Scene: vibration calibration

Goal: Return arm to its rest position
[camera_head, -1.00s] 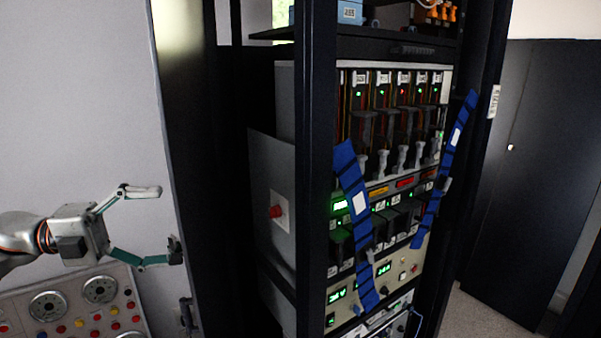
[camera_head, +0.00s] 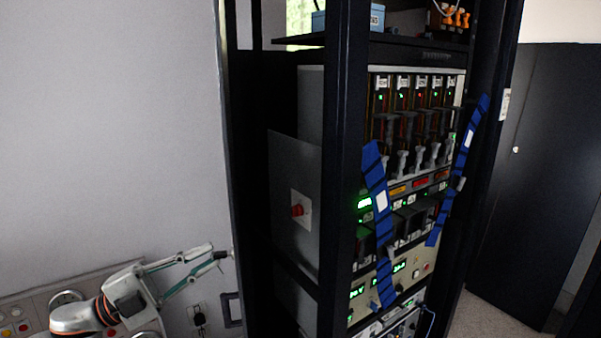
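My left arm comes in at the lower left. Its gripper (camera_head: 217,253) points up and to the right, in front of the pale wall and beside the dark frame of the rack. Its fingers appear nearly edge-on and their tips lie close together in this view, so I cannot tell how far apart they are. I see nothing held between them. My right gripper is not in view.
An equipment rack (camera_head: 343,190) with lit modules and blue straps (camera_head: 380,195) stands right of centre. A red button (camera_head: 297,211) is on its side box. A control panel (camera_head: 30,308) is partly behind my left arm. A dark door (camera_head: 530,180) is at the right.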

